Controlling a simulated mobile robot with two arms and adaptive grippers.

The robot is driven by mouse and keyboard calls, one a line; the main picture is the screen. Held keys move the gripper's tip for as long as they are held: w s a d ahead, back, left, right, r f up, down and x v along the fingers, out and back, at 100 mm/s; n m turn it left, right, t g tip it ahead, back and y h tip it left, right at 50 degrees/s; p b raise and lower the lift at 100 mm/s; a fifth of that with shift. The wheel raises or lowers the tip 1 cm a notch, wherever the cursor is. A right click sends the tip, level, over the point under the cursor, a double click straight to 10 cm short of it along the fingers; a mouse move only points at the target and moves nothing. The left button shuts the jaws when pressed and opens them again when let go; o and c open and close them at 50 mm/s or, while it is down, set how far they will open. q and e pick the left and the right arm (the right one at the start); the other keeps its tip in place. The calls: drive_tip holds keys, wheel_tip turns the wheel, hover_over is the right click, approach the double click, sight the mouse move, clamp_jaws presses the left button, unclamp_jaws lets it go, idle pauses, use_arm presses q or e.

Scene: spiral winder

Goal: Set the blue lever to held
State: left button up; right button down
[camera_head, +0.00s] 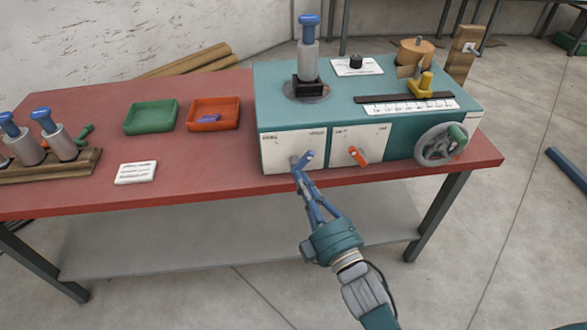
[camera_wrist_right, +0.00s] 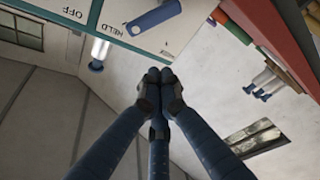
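The blue lever (camera_head: 305,159) is on the left white panel of the teal machine's front. It slants, with its free end up and to the right. In the right wrist view the lever (camera_wrist_right: 153,18) has its rounded end near the word HELD. My right gripper (camera_head: 298,174) is just below and in front of the lever. In the wrist view the gripper's fingertips (camera_wrist_right: 160,75) are together, with nothing seen between them and a gap in the picture to the lever. I cannot tell whether they touch it in depth. My left gripper is not in view.
An orange lever (camera_head: 357,156) sits on the panel to the right, and a handwheel (camera_head: 441,144) is farther right. The red table (camera_head: 210,164) holds a green tray (camera_head: 151,129), an orange tray (camera_head: 214,127) and a white card (camera_head: 136,172). Space in front of the table is clear.

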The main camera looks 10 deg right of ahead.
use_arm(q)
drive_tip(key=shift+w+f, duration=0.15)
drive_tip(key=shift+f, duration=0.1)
use_arm(e)
drive_tip(key=shift+a+v, duration=0.2)
drive_tip(key=shift+v, duration=0.95)
drive_tip(key=shift+a, duration=0.1)
